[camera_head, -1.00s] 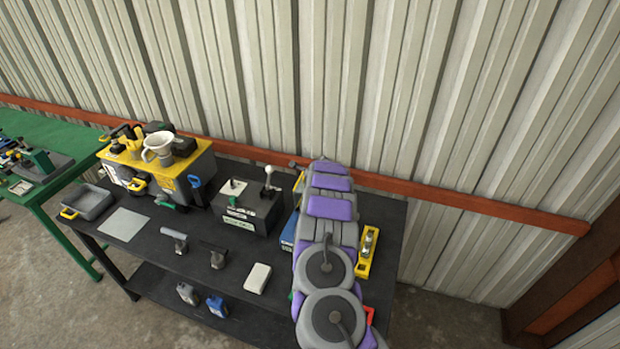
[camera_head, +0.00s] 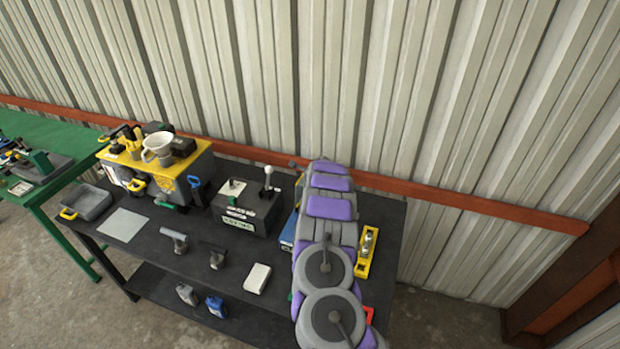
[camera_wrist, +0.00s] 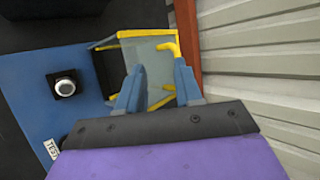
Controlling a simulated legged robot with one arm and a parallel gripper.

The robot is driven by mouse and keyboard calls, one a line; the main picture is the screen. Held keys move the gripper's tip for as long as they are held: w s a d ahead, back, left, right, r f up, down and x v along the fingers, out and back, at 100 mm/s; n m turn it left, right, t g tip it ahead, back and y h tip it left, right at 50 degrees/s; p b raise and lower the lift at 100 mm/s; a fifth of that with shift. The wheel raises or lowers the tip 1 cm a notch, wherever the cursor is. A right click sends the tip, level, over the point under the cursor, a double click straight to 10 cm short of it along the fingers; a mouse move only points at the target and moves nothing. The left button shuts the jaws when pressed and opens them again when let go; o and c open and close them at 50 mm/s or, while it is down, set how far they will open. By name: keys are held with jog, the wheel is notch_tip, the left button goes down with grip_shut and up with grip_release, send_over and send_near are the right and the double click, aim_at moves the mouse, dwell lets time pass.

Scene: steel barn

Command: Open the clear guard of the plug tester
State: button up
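The plug tester (camera_wrist: 35,95) shows as a blue panel in the wrist view, with a round silver button (camera_wrist: 65,87) and a partly cut-off white label. Its clear guard (camera_wrist: 145,52) is a see-through pane with yellow edges, beside a dark recess. A yellow handle (camera_wrist: 171,48) stands at the guard's right side. My gripper (camera_wrist: 159,66) is open, its two blue fingers apart in front of the guard, close to the handle. I cannot tell whether they touch. In the head view, a blue edge of the tester (camera_head: 288,236) shows beside my arm, which hides the rest and my gripper.
The dark bench (camera_head: 150,260) stands against the corrugated wall (camera_head: 400,100). Left of my arm are a black box with a white-knobbed lever (camera_head: 245,215), a white block (camera_head: 257,278) and a yellow-topped unit (camera_head: 190,165). A yellow fixture (camera_head: 364,262) stands close on the right.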

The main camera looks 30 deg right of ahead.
jog(key=shift+s, duration=0.1)
jog(key=b+v, duration=0.1)
jog(key=v, duration=1.6)
jog(key=shift+c, duration=0.2)
